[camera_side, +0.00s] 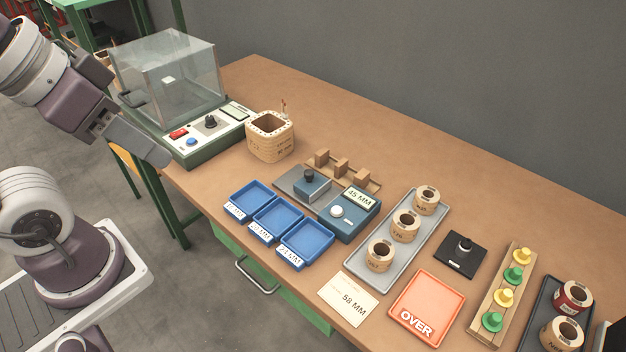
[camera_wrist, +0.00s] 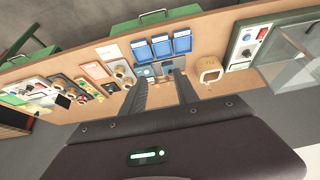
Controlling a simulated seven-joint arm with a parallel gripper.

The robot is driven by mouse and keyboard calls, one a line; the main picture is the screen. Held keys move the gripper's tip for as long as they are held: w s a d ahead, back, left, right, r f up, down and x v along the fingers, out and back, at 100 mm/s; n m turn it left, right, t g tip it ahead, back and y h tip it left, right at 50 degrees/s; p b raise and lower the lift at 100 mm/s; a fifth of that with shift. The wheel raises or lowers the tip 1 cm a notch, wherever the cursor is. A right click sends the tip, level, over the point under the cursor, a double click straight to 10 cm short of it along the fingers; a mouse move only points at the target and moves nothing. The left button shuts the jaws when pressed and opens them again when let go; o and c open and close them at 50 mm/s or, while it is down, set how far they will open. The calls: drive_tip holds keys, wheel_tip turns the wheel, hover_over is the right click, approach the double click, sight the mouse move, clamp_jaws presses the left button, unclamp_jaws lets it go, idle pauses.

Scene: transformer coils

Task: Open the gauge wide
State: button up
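The gauge (camera_side: 349,218) is a blue-grey box with a white knob and a display reading 45 MM, near the middle of the table. Joined to its left side is a grey plate bearing a sliding block with a black knob (camera_side: 309,176); a gap shows between block and box. In the wrist view the gauge (camera_wrist: 146,72) is small and partly hidden behind my fingers. My gripper (camera_wrist: 161,76) is empty, its two fingers spread apart. In the side view my gripper (camera_side: 148,150) is at the upper left, high and well away from the gauge.
Three blue trays (camera_side: 276,222) lie in front of the gauge, and wooden blocks (camera_side: 341,167) stand behind it. A grey tray (camera_side: 359,267) with three coils is to its right. An orange OVER tray (camera_side: 428,303) lies front right.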

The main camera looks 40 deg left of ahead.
idle(0.3)
drive_tip(key=shift+o, duration=1)
drive_tip(key=m+g, duration=0.6)
drive_tip(key=m, duration=0.3)
hover_over(309, 172)
wheel_tip(309, 172, down, 21)
drive_tip(key=shift+r, duration=0.15)
wheel_tip(309, 172, down, 7)
drive_tip(key=shift+f, duration=0.1)
clamp_jaws()
